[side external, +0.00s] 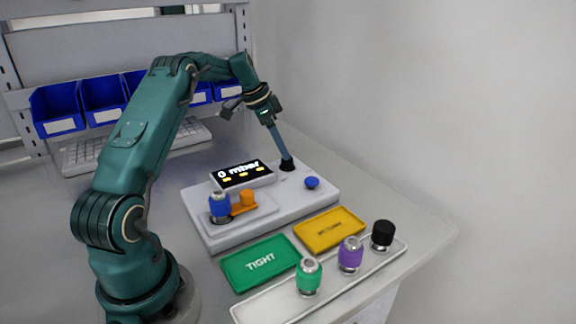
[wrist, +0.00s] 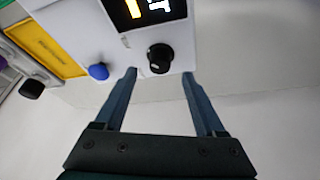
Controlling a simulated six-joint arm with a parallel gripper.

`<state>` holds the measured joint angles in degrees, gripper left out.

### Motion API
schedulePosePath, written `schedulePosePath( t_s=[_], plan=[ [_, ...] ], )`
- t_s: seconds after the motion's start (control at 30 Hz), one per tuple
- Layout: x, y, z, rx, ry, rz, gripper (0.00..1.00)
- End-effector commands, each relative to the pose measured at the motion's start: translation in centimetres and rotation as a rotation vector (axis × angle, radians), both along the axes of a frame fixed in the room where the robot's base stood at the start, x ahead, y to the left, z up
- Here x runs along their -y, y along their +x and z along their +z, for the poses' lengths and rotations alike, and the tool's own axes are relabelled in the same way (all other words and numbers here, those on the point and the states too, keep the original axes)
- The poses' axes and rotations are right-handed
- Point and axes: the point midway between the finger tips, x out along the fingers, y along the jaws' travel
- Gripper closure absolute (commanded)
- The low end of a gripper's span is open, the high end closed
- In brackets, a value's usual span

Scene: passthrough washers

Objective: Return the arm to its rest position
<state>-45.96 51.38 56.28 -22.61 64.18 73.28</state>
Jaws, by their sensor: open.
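My gripper (side external: 283,153) reaches down over the back right of the grey test station (side external: 230,232), with its fingers close to a black knob (side external: 287,166). In the wrist view my gripper (wrist: 160,75) is open, its two fingers well apart and nothing held between them. The black knob (wrist: 160,57) shows just past the fingertips, in line with the gap. I cannot tell whether the fingers touch it.
On the station are a display (side external: 242,174) reading 0 mbar, a blue button (side external: 312,182), a blue-collared part (side external: 220,206) and an orange piece (side external: 247,198). Green TIGHT (side external: 250,281) and yellow (side external: 318,240) trays lie in front. A white tray (side external: 270,303) carries green, purple and black parts.

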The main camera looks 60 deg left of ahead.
Motion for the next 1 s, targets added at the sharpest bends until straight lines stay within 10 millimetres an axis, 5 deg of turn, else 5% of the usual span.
schedulePosePath(
  t_s=[0.57, 0.77, 1.0],
  plan=[
    [0.9, 0.3, 2.4, 0.018, 0.019, -0.031, 0.28],
    [6.5, 1.9, 8.9, 0.101, 0.107, -0.163, 0.28],
    [15.3, -0.7, 14.6, 0.145, 0.159, -0.236, 0.28]
  ],
)
